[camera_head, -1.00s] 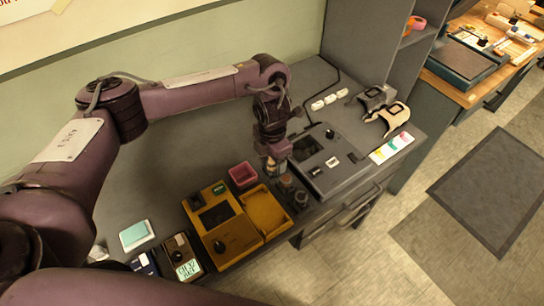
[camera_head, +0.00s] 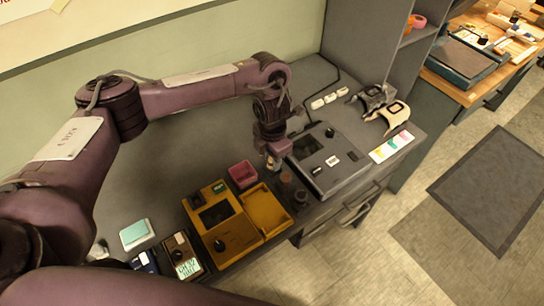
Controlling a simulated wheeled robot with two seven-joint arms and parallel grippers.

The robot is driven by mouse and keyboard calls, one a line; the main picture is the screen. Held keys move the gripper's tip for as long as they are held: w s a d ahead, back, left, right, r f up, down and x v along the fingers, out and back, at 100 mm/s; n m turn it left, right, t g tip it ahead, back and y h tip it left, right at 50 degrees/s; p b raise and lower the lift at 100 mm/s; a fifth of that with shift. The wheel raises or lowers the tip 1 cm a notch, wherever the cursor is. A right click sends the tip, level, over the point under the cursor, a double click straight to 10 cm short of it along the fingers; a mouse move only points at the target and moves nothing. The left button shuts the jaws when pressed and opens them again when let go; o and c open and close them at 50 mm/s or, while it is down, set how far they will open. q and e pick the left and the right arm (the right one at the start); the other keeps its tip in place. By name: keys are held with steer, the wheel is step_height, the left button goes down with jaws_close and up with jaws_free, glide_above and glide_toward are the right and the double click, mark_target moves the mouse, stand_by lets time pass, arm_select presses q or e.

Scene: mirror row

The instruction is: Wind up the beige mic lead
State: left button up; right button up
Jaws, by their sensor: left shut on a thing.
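My left gripper (camera_head: 273,160) reaches down over the grey bench, between the pink open box and the dark grey device. It is shut on a small pale thing (camera_head: 272,164), mostly hidden by the jaws; I cannot tell exactly what it is. Dark round pieces (camera_head: 300,196) stand just right of and below the gripper. I cannot make out a loose beige lead. My right gripper is not in view.
A yellow device (camera_head: 221,222) with an open tray (camera_head: 263,210) stands in front, near the pink box (camera_head: 243,174). The dark grey device (camera_head: 327,160) is close right of the gripper. White blocks (camera_head: 324,102) and a colour-striped card (camera_head: 391,146) lie farther right.

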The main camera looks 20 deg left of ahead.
arm_select(q)
steer(key=shift+f+m+b, duration=0.1)
steer(key=shift+m+b, duration=0.7)
steer(key=shift+m, duration=0.1)
steer(key=m+b, duration=0.2)
steer(key=m, duration=0.4)
steer(key=shift+m, duration=0.3)
steer(key=m+b, duration=0.2)
steer(key=m, duration=0.4)
steer(key=m+b, duration=0.1)
steer(key=m, duration=0.3)
steer(key=o, duration=0.7)
steer(key=shift+o, duration=0.2)
